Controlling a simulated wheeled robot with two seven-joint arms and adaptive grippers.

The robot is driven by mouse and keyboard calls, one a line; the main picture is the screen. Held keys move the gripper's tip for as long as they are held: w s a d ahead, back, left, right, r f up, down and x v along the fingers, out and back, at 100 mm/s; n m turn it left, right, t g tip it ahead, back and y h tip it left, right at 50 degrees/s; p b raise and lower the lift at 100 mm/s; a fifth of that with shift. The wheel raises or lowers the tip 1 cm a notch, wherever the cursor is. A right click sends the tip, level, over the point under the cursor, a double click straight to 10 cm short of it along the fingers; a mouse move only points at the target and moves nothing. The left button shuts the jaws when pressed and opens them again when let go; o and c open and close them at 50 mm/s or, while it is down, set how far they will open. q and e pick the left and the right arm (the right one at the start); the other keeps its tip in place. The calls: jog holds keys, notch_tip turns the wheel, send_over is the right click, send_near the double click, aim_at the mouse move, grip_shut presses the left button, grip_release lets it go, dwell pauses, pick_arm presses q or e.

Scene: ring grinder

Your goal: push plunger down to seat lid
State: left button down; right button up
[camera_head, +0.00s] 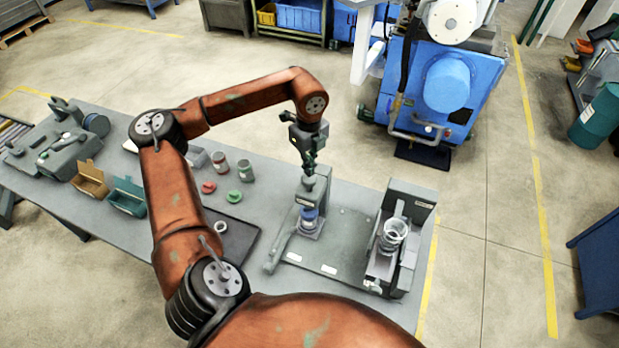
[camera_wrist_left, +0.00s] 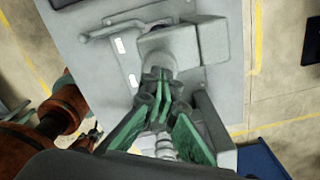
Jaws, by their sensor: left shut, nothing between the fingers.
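The small grey press (camera_head: 318,188) stands on a grey plate on the bench, with a lever at its front left side. Under its head sits a jar with a blue lid (camera_head: 309,213); whether the lid is fully seated cannot be told. My left gripper (camera_head: 308,170) is right above the press head, pointing down. In the left wrist view its green fingertips (camera_wrist_left: 158,90) are shut together with nothing between them, at or just over the round plunger top (camera_wrist_left: 158,65). Contact cannot be told. My right gripper is not clearly seen.
A grey fixture (camera_head: 412,210) holding a clear ringed part (camera_head: 392,235) stands right of the press. Left are red (camera_head: 208,187) and green (camera_head: 234,196) lids, jars, and a dark mat (camera_head: 235,242). The plate between press and fixture is clear.

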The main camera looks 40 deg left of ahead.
pick_arm(q)
jog(key=shift+f, duration=0.3)
jog(key=shift+f+b, duration=0.25)
jog(key=shift+b, duration=0.1)
jog(key=shift+f+b, duration=0.55)
jog(key=shift+f, duration=0.25)
jog(key=shift+f+b, duration=0.35)
jog(key=shift+f, duration=0.5)
jog(key=shift+s, duration=0.15)
jog(key=shift+f, duration=0.15)
